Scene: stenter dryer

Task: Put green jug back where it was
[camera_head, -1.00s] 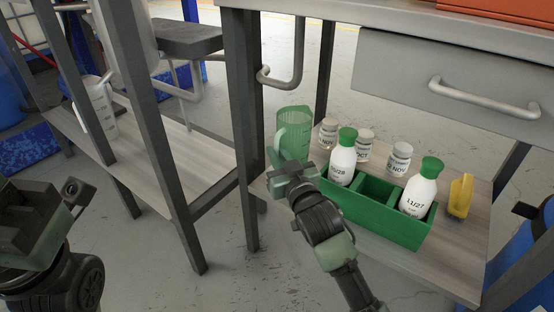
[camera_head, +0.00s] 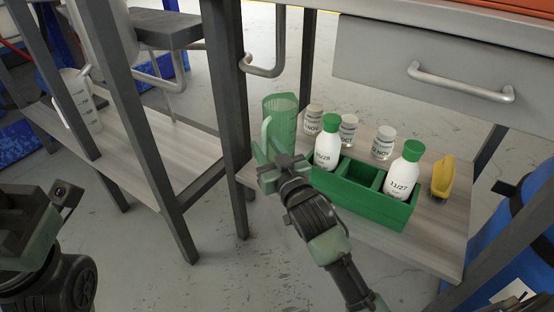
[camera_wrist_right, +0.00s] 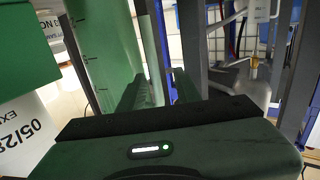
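The green jug (camera_head: 283,118), translucent with measuring marks, stands upright on the lower shelf of the right-hand table, left of the bottles. Its handle (camera_head: 265,134) faces left and toward me. My right gripper (camera_head: 266,152) is open, with its fingertips at the handle's lower part; I cannot tell whether they touch it. In the right wrist view the jug's side (camera_wrist_right: 103,45) fills the upper left, close to the fingers. My left gripper (camera_head: 30,205) is partly in view at the left edge, away from the jug; its fingertips do not show clearly.
A green caddy (camera_head: 375,205) holds white bottles with green caps. A dark table leg (camera_head: 226,110) stands left of the green jug.

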